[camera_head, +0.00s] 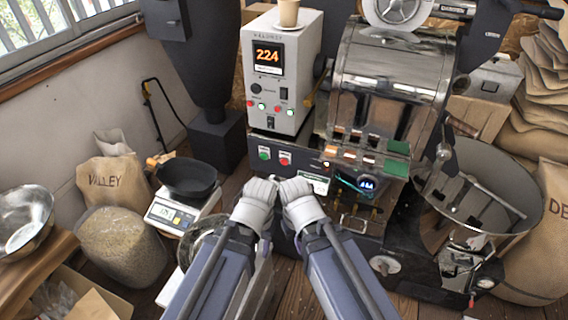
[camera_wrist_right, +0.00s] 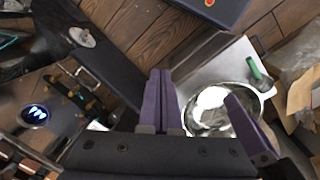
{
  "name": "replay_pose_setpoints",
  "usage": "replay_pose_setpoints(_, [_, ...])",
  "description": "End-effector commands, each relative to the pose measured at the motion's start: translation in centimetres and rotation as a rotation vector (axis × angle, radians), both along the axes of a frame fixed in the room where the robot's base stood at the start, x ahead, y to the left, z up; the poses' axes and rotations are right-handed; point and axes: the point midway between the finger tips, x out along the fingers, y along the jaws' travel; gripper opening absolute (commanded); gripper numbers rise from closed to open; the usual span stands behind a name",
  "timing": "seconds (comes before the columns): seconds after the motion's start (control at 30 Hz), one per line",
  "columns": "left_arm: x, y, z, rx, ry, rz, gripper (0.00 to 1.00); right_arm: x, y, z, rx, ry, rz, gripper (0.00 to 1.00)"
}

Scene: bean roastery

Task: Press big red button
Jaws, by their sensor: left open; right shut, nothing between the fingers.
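A red push button (camera_head: 285,158) sits beside a green one (camera_head: 264,153) on the dark front panel below the white control box. It is the largest red button I can make out. My left gripper (camera_head: 272,181) is open and empty, in front of and below the panel. My right gripper (camera_head: 284,181) is close beside it, a little below the red button and apart from it. In the right wrist view the right gripper (camera_wrist_right: 161,75) shows two purple fingers pressed together with nothing between them. The red button is not clearly seen in that view.
A white control box (camera_head: 283,75) reading 224, with small lights and a cup (camera_head: 289,12) on top, stands above the panel. The metal roaster drum (camera_head: 390,75) and round cooling bin (camera_head: 480,185) are right. A scale (camera_head: 172,218) with a black pan (camera_head: 187,177) stands left.

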Motion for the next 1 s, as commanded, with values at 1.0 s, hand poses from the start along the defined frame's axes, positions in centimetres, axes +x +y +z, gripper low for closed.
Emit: replay_pose_setpoints(1.0, [0.0,0.0,-27.4,0.0,0.0,-0.001,0.5,13.5,-3.5,-25.6,0.369,-0.359,-0.221,0.0])
